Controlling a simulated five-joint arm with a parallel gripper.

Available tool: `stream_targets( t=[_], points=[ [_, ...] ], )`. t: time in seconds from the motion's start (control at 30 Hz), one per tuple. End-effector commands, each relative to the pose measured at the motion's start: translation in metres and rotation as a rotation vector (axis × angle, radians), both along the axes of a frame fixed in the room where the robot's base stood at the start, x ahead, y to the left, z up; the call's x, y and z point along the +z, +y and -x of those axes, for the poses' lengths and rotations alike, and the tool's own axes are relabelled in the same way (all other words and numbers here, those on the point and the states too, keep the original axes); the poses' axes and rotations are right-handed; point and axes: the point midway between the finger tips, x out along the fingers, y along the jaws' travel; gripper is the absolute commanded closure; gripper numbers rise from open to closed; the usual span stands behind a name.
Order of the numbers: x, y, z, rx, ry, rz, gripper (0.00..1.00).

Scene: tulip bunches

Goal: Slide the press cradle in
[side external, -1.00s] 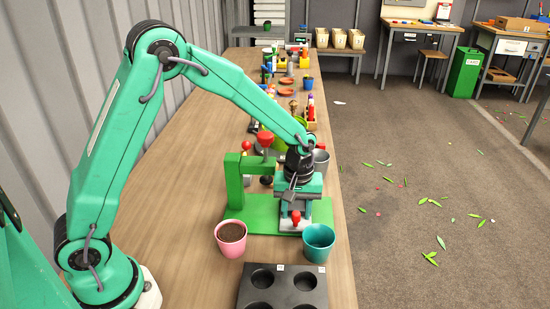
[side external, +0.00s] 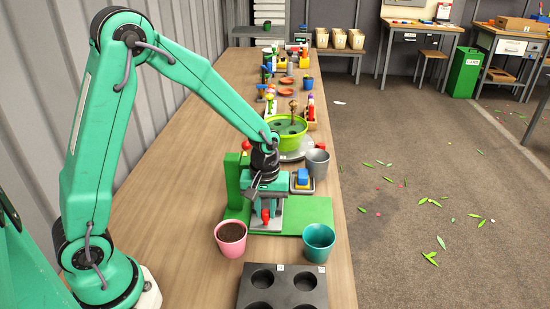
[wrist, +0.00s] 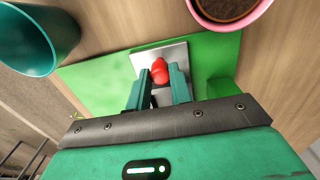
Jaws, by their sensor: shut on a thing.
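The green press has a flat base (side external: 305,217) on the bench and a green post (side external: 233,187) at its left. The press cradle (side external: 262,227) is a light grey plate with a red knob and sits on the base close to the post. In the wrist view the cradle (wrist: 143,60) also shows, with its red knob beside the jaws. My gripper (wrist: 158,90) is shut on the cradle at the knob. My wrist hides much of the cradle and the middle of the press in the side view.
A pink pot of soil (side external: 231,238) stands in front of the press at left, a teal pot (side external: 318,242) at right. A black tray (side external: 282,289) lies nearer. A grey cup (side external: 317,163) and a lime bowl (side external: 287,137) stand behind. The base's right part is clear.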

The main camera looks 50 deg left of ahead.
Motion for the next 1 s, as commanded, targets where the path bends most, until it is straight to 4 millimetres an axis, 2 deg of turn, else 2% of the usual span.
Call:
stream_targets(
  t=[0.1, 0.4, 0.43, 0.53, 1.0],
  points=[
    [0.0014, 0.0063, 0.0043, 0.002, -0.007, 0.000, 1.00],
    [0.0012, 0.0083, 0.0074, 0.005, 0.001, 0.001, 1.00],
    [0.0012, 0.0083, 0.0076, 0.005, 0.001, 0.000, 0.75],
    [0.0010, 0.0082, 0.0076, 0.005, 0.001, 0.000, 0.57],
    [0.0067, 0.0064, 0.0058, 0.001, -0.004, 0.001, 0.57]
  ],
)
